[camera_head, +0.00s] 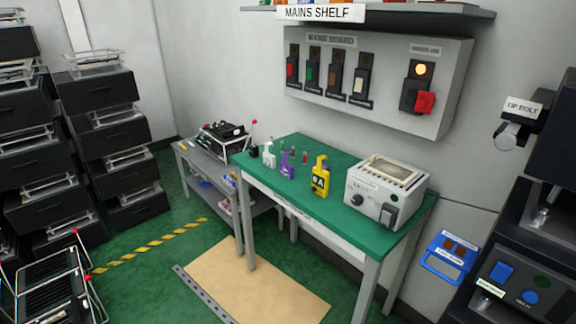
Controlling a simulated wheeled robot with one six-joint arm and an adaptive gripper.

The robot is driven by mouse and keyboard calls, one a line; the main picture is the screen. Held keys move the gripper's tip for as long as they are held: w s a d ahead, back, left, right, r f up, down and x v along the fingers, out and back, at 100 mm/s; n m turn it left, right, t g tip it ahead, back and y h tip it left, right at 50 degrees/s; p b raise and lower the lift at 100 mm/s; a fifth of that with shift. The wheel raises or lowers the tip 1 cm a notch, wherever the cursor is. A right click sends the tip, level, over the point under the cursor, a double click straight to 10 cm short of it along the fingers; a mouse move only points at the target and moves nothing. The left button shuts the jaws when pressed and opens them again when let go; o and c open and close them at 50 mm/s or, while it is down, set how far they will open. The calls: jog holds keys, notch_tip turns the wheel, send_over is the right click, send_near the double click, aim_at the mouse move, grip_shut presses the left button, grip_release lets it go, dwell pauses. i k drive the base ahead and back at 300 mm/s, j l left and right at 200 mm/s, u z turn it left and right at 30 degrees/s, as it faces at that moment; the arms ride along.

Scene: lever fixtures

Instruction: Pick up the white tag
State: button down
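The white tag (269,158) stands upright on the green table top (340,209), near its back left end. A purple tag (287,168) stands just to its right, and a larger yellow tag (320,179) marked with black stands further right. A small dark piece (254,151) is at the table's left edge, left of the white tag. My gripper is not in view.
A grey-white box (386,192) with a dark switch takes up the table's right end. A grey mains board (376,80) hangs on the wall above, under a shelf (390,12). A tan mat (255,285) lies on the floor before the table. Black drawer stacks (105,125) stand left.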

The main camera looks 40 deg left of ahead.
aim_at(269, 160)
jog(key=j+u, duration=0.1)
jog(key=u, duration=0.25)
jog(key=i+j+u, duration=0.65)
jog(key=j, duration=0.15)
jog(key=i+j+u, duration=0.1)
jog(key=i+j, duration=1)
jog(key=i, duration=0.2)
jog(key=i+j+u, duration=0.15)
jog(key=i+j, duration=0.4)
jog(key=i, duration=0.1)
